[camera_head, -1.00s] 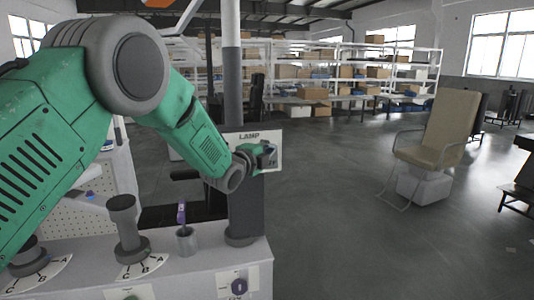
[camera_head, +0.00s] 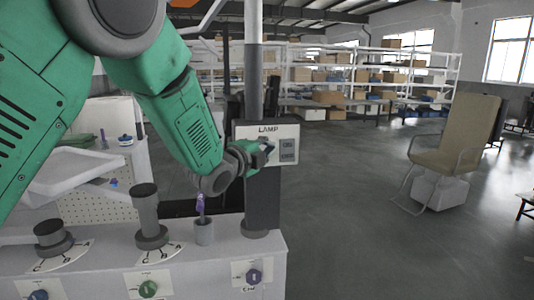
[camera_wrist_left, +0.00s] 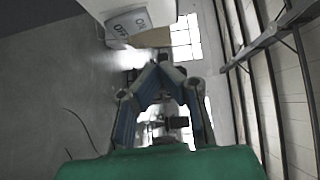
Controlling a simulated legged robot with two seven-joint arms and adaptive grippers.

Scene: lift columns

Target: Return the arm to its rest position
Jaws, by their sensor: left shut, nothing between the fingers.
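My left arm is green and comes in from the left in the head view. Its gripper (camera_head: 265,149) is in front of the white LAMP panel (camera_head: 286,132), close to the switch (camera_head: 287,150). I cannot tell from the head view whether it touches the panel. In the left wrist view the two fingers (camera_wrist_left: 164,64) meet at their tips, with nothing between them. The grey switch plate (camera_wrist_left: 128,24) marked ON and OFF is beyond them at the top. My right gripper is not in view.
Below the arm, the console (camera_head: 205,270) carries upright knobs (camera_head: 148,215), a grey cup (camera_head: 204,232) with a purple-handled item, and small coloured knobs. A dark post (camera_head: 263,205) holds the panel. A tan chair (camera_head: 462,135) stands at right; the floor between is clear.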

